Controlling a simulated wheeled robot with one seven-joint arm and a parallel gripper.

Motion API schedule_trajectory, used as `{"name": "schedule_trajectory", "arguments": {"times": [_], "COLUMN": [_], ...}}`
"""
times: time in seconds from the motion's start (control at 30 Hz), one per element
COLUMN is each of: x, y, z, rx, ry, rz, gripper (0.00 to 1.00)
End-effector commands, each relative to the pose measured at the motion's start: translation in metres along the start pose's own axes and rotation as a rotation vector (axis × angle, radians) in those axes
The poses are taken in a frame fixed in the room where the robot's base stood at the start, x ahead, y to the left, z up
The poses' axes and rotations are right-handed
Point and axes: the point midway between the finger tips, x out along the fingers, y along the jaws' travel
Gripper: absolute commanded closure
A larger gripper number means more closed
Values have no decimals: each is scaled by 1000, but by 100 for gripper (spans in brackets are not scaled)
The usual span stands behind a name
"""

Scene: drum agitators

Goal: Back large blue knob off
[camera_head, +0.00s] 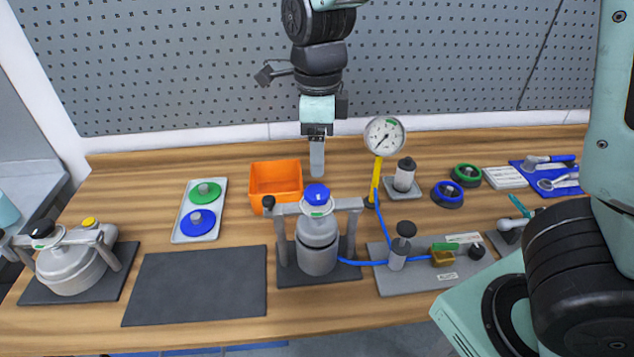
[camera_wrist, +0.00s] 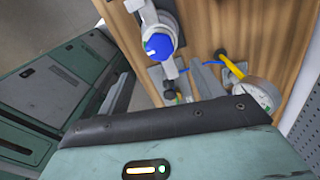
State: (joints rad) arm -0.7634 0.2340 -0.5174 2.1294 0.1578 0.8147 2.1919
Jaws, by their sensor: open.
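The large blue knob (camera_head: 317,194) sits on top of the grey vessel (camera_head: 318,243), above a crossbar frame (camera_head: 347,203) near the table's middle. The knob lies beyond the fingertips. The knob's threads are hidden.
An orange bin (camera_head: 262,198) stands left behind the vessel. A pressure gauge (camera_head: 384,136) on a yellow post stands close to my gripper's right. A tray (camera_head: 181,232) holds green and blue lids. A blue hose (camera_head: 360,263) runs right from the vessel. The dark mat (camera_head: 196,287) is clear.

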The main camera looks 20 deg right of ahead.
Motion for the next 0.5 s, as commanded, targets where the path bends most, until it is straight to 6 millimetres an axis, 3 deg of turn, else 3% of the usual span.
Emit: {"name": "schedule_trajectory", "arguments": {"times": [0.3,0.5], "x": [63,85], "y": [0,0], "z": [-1,-1], "rx": [2,0], "ry": [4,2], "rz": [3,1], "gripper": [33,33]}}
